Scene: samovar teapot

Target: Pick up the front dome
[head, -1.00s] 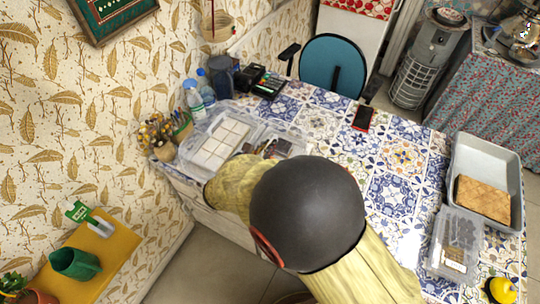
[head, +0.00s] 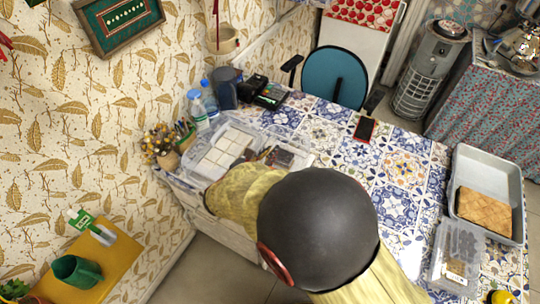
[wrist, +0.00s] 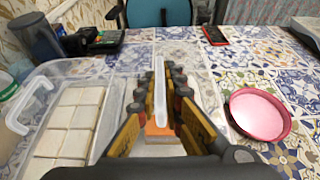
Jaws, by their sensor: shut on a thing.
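In the wrist view my gripper (wrist: 160,105) points ahead over the tiled table. Its dark and yellow fingers are closed on a narrow, whitish, translucent upright piece (wrist: 160,82), seen nearly edge on. I cannot tell its full shape or whether it is the front dome. A small orange block (wrist: 158,129) shows low between the fingers. In the head view my arm hides the gripper and what it holds.
A clear container of pale square pieces (wrist: 68,120) stands close on the left, and a round pink-red dish (wrist: 258,113) on the right. Dark devices (wrist: 92,40) and a red phone (wrist: 214,35) lie farther back. A grey tray (head: 487,168) is at the table's right.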

